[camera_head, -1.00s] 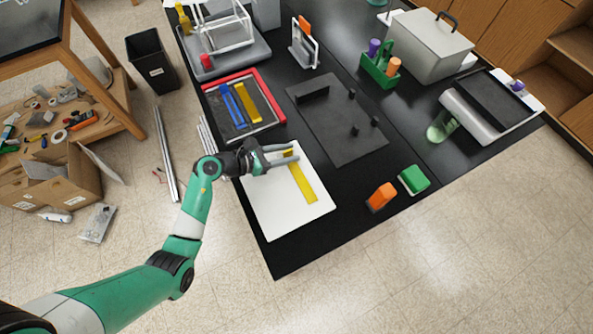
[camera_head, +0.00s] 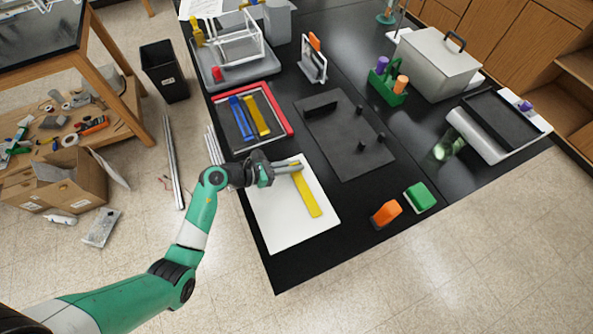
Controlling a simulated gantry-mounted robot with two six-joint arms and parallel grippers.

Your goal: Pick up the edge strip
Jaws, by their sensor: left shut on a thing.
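A yellow edge strip (camera_head: 310,197) lies along the white board (camera_head: 272,228) near the front left of the black bench. My left gripper (camera_head: 297,167) reaches in from the left over the board. Its fingers are shut on the upper end of the strip and hide part of that end. The strip looks to be on or just above the board; I cannot tell which. My right gripper is out of view.
A red-edged tray (camera_head: 289,126) holds blue and yellow strips behind the board. A dark plate with pegs (camera_head: 343,148) lies to the right. An orange block (camera_head: 386,214) and a green block (camera_head: 420,198) stand at the front right. Bare bench lies between.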

